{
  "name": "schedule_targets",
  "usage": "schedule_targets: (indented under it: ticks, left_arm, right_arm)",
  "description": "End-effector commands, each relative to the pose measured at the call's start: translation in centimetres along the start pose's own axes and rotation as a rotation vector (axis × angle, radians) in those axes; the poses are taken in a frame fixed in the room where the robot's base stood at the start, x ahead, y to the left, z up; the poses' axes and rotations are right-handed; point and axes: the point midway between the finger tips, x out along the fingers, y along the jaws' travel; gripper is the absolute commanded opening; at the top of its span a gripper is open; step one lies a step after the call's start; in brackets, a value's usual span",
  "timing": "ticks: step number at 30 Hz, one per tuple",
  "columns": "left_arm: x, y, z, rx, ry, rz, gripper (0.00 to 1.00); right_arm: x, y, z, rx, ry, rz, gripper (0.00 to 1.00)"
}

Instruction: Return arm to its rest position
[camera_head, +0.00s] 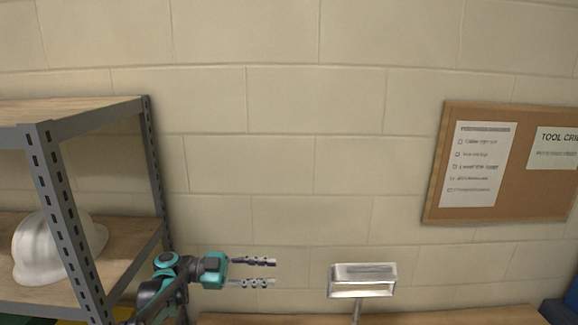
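My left gripper (252,271) is in the lower middle of the head view, on a teal and black arm that comes in from the lower left. Its two grey fingers point right and are apart, with nothing between them. It is in front of the block wall, left of a lamp. My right gripper is not in view. No mortar tubs show in this view.
A metal shelf unit (62,180) with wooden boards stands at the left, with a white hard hat (45,250) on it. A lamp (362,280) rises above a wooden surface (430,317) at the bottom. A cork board (520,190) hangs at the right.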

Motion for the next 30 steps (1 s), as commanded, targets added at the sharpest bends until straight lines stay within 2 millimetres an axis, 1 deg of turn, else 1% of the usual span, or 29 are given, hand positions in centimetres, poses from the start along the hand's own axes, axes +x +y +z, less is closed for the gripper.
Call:
schedule_targets:
  ticks: [8, 10, 14, 17, 20, 23, 24, 26, 27, 29, 30]
  left_arm:
    - [1.3, 2.0, 0.9, -0.159, -0.116, -0.001, 0.33]
    - [1.7, 2.7, 1.2, -0.214, -0.158, -0.005, 0.33]
    - [2.3, 4.7, 2.1, -0.34, -0.258, -0.024, 0.33]
    - [2.6, 6.7, 3.0, -0.453, -0.353, -0.053, 0.33]
    - [2.7, 9.6, 4.3, -0.585, -0.471, -0.105, 0.33]
    - [2.1, 13.7, 6.2, -0.74, -0.623, -0.202, 0.33]
    - [1.7, 15.5, 7.1, -0.803, -0.686, -0.255, 0.33]
    - [0.8, 18.2, 8.4, -0.885, -0.774, -0.345, 0.33]
    - [0.0, 20.0, 9.3, -0.933, -0.829, -0.412, 0.33]
    - [-1.3, 22.7, 10.6, -0.993, -0.902, -0.519, 0.33]
    - [-2.3, 24.4, 11.5, -1.026, -0.944, -0.597, 0.33]
  right_arm:
    - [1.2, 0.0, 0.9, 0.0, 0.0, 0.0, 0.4]
    - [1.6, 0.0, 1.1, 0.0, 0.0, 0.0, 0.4]
    - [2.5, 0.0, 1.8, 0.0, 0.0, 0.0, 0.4]
    - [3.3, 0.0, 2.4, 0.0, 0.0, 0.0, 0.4]
    - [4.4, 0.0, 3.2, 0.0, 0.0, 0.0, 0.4]
    - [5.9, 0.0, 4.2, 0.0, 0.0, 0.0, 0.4]
    - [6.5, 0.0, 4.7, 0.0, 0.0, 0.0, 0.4]
    - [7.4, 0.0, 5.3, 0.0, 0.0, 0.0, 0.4]
    - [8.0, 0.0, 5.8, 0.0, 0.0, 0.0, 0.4]
    - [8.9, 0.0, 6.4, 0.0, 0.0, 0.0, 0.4]
    - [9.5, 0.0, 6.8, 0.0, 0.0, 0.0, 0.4]
